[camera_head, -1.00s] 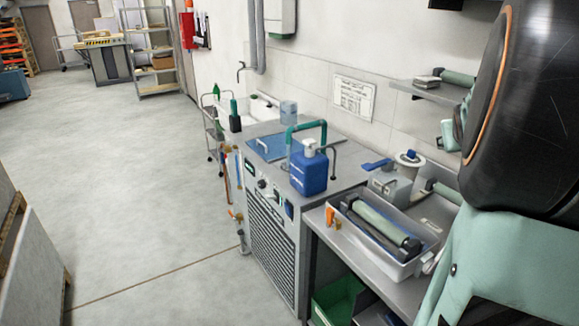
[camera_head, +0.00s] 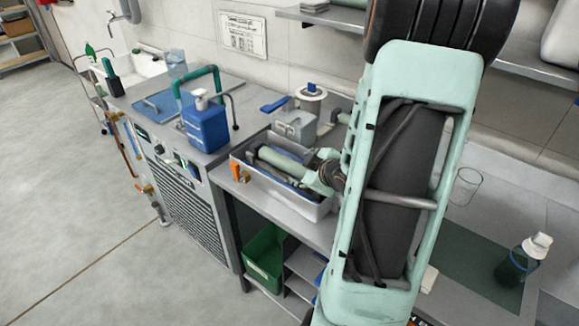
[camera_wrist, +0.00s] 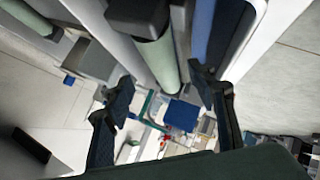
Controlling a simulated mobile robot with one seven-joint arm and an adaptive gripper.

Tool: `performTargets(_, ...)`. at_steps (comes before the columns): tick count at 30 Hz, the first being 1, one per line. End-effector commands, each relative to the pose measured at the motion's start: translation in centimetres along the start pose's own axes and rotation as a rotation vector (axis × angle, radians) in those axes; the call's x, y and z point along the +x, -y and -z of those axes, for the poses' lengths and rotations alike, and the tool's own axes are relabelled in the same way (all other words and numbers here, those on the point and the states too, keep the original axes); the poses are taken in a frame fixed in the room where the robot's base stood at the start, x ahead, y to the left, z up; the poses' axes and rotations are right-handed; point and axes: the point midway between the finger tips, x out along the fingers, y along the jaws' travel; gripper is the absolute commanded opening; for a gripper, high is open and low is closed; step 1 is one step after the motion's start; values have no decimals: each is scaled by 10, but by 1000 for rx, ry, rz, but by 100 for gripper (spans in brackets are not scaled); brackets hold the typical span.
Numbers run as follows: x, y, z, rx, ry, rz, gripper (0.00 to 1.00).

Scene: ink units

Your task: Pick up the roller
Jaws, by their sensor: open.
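My arm hides part of the roller's right side in the head view. In the wrist view the roller (camera_wrist: 157,57) runs down from the top, its near end showing between the fingertips in the picture. My gripper (camera_wrist: 163,82) is open, with nothing between its fingers that I can see it touching. Its height above the roller is hard to tell. The fingers are not clearly visible in the head view.
An orange clip (camera_head: 237,172) sits at the tray's left. A green bin (camera_head: 264,257) is below. A wall shelf (camera_head: 335,17) runs above. A bottle (camera_head: 522,258) stands at right.

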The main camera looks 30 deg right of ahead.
Motion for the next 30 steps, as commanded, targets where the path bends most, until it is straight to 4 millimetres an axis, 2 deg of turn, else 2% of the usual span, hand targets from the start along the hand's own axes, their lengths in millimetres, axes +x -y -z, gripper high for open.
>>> performTargets(3,14,0,-1,0,1,1,52)
performTargets(10,30,2,0,2,2,1,52)
performTargets(18,64,5,2,1,3,0,52)
performTargets(28,71,4,3,1,3,-2,52)
performTargets(30,71,4,3,1,3,-2,46)
